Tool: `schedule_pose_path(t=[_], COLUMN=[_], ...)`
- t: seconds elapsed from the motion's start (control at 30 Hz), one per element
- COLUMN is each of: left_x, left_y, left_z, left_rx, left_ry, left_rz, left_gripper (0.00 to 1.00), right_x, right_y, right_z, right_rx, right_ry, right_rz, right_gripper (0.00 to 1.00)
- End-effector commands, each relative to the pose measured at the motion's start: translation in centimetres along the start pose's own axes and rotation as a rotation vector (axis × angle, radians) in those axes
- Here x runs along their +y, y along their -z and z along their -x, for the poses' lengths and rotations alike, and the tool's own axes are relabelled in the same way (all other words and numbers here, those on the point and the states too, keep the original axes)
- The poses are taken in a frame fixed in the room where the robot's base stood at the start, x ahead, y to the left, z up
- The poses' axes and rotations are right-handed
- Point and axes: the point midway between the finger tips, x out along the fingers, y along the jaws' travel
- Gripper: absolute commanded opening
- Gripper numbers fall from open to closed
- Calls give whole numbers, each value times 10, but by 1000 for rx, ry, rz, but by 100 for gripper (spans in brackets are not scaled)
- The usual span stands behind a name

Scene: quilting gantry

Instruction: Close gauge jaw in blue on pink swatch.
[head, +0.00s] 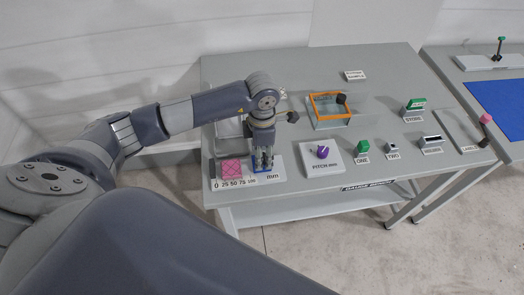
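The pink swatch (232,169) lies at the left end of the white gauge plate (246,182), which carries printed marks and "mm". The blue gauge jaw (256,171) stands on the plate to the right of the swatch, with a gap between them. My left gripper (264,166) points down at the jaw, and its fingers hide part of it. I cannot tell whether the fingers are closed on the jaw or only around it. My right gripper is not in view.
Right of the gauge is a white block with a purple knob (323,151) marked "PITCH". Green button ONE (363,146) and small block TWO (392,148) follow. An orange-framed box (328,110) stands behind. A second table with a blue mat (500,104) is at the right.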

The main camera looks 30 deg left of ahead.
Motion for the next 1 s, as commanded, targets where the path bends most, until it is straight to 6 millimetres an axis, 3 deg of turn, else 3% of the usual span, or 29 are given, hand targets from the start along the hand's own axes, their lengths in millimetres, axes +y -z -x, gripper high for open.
schedule_pose_path(t=[0.37, 0.5, 0.53, 0.77, 1.0], left_x=[0, 0, 0, 0, 1], left_y=[0, 0, 0, 3, 33], left_z=[-7, -7, -7, -7, -10], left_rx=[-1, -1, -1, 0, 1], left_ry=[0, 0, 0, -1, -3], left_rz=[-1, 0, 0, 0, 1], left_gripper=[46, 14, 12, 12, 12], right_x=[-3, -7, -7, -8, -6], right_y=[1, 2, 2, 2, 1], right_z=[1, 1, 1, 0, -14], right_rx=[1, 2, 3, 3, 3], right_ry=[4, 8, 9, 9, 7], right_rz=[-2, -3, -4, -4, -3], right_gripper=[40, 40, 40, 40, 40])
